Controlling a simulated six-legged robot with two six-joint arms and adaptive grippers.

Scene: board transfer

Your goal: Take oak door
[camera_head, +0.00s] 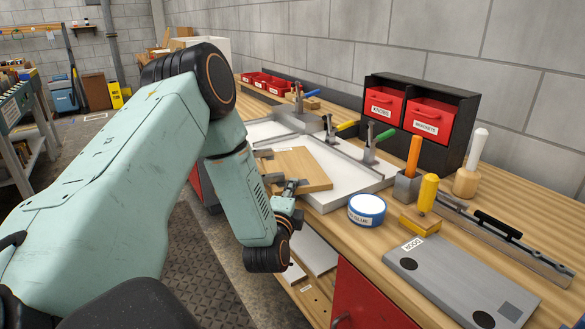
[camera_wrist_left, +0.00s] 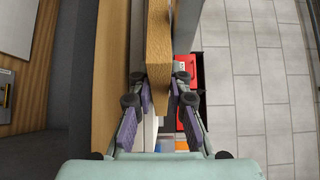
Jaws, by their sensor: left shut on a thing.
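The oak door (camera_head: 300,167) is a light brown wooden board at the near edge of the white tray on the workbench. In the left wrist view, it shows edge-on as a wooden strip (camera_wrist_left: 158,45) between the fingers. My left gripper (camera_head: 287,190) is at the board's near edge. Its two purple-padded fingers (camera_wrist_left: 161,92) are shut on the board, one on each side. I cannot tell whether the board is fully clear of the tray. My right gripper is not in view.
The white tray (camera_head: 345,187) has clamps with green (camera_head: 384,135) and yellow (camera_head: 346,125) handles behind the board. A black cabinet (camera_head: 452,98) holds red bins.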

